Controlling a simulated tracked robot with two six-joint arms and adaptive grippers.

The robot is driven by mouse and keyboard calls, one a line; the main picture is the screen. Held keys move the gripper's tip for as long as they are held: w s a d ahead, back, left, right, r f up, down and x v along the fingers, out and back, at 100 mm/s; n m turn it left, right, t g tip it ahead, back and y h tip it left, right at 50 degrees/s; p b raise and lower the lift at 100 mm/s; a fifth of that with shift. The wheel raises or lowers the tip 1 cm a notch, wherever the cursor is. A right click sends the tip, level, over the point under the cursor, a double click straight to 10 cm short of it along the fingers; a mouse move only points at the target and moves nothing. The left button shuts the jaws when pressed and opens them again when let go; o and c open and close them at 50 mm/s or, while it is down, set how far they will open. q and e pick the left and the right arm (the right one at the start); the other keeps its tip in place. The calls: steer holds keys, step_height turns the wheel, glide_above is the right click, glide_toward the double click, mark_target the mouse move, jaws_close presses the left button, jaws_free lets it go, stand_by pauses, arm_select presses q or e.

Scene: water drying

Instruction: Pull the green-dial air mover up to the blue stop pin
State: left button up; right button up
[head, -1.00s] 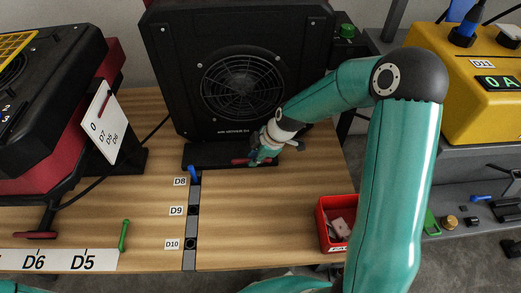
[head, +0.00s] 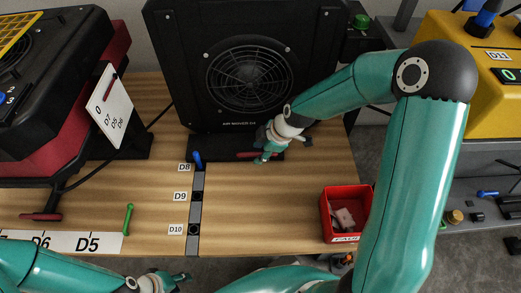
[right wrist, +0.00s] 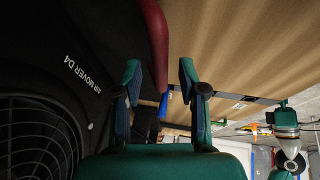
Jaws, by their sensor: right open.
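The black air mover (head: 180,75) with a green dial (head: 361,21) stands at the back of the wooden bench. Its round grille faces me, and a red handle (head: 248,156) is at its front foot. The blue stop pin (head: 197,160) stands by D8, close to the foot's left front; I cannot tell whether they touch. My right gripper (head: 266,151) is at the handle. In the right wrist view its fingers (right wrist: 160,76) are open, with the red handle (right wrist: 155,35) between or just beyond them. My left gripper (head: 170,283) is low at the front edge, its jaws unclear.
A slotted rail (head: 195,212) runs forward past D9 and D10. A red bin (head: 345,230) of small parts stands at the front right. A black and red machine (head: 55,110) and a green pin (head: 127,220) are on the left. Bench between rail and bin is clear.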

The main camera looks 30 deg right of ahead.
steer(key=shift+r, duration=0.1)
steer(key=v, duration=1.1)
steer(key=shift+d+r, duration=0.2)
steer(key=shift+r, duration=0.1)
steer(key=shift+s, duration=0.1)
